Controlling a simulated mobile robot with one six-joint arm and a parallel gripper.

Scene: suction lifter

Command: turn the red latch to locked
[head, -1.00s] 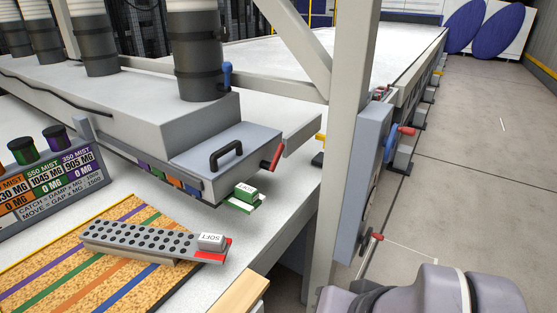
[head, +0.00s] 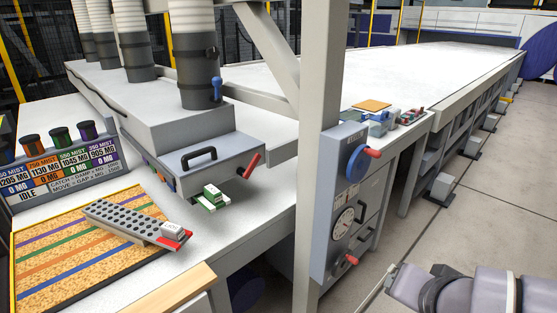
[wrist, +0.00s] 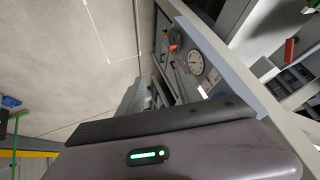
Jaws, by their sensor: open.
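Several red handles show, and I cannot tell for sure which is the task's latch. A red lever (head: 252,165) sticks up at a slant from the right front of the grey hood box. A red handle (head: 373,153) sits on the blue disc of the upright grey panel, and a small red-tipped lever (head: 351,260) is lower on that panel. In the wrist view a red lever (wrist: 290,48) is at upper right, and a red knob (wrist: 172,47) is beside the dial. My arm's grey links show at the head view's lower right, clear of the panel. My gripper's fingertips are not seen.
A pale post (head: 312,140) stands just left of the panel (head: 335,205). The white table (head: 390,75) runs far back. A perforated plate (head: 115,217) lies on the striped board (head: 40,260). Floor (head: 490,220) is open at the right.

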